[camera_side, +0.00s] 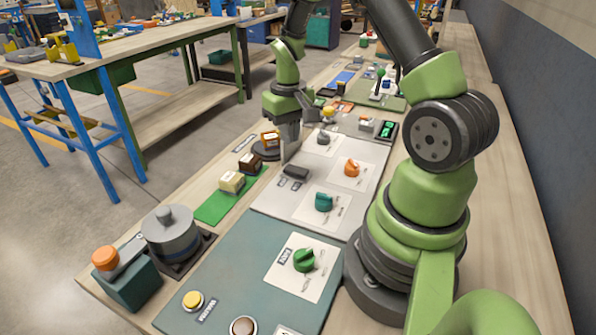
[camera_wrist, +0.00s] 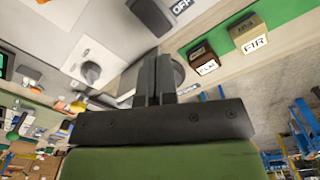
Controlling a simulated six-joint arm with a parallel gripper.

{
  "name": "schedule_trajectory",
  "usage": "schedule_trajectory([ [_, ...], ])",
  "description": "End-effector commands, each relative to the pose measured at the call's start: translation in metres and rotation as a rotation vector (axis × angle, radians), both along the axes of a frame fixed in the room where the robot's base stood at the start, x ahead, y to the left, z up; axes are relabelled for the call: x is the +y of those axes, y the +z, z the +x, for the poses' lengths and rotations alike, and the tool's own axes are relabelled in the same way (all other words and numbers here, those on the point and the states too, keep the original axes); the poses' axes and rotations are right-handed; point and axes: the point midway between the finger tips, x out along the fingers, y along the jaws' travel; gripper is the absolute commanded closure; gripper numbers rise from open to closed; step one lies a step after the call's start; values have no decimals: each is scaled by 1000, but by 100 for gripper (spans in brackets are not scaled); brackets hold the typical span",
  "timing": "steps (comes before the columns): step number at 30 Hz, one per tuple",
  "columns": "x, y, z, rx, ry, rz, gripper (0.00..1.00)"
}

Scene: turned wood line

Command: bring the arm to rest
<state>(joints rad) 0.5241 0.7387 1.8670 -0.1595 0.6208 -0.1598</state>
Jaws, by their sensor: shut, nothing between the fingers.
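My gripper (camera_side: 287,140) is green with grey fingers and points down over the far left edge of the grey panel (camera_side: 266,203) in the side view. I cannot tell whether the fingertips touch the panel. Behind them a round grey thing is partly hidden.
A lidded grey pot (camera_side: 171,235) and an orange-topped lever (camera_side: 105,258) stand at the near left. Green (camera_side: 304,260), teal (camera_side: 324,202) and orange (camera_side: 352,168) knobs stick up from the panels. Aisle floor lies left.

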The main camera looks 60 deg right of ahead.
Motion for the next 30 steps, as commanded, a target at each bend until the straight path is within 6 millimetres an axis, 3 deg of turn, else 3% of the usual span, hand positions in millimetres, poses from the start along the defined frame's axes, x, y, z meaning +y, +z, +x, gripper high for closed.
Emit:
schedule_trajectory([
  [11, 3, 7, 1, -10, 2, -3, 100],
  [14, 13, 29, 5, -46, 8, -15, 100],
  [20, 58, 104, 1, -185, 36, -35, 100],
  [24, 94, 149, -18, -294, 59, -28, 100],
  [30, 141, 193, -61, -449, 100, 14, 100],
])
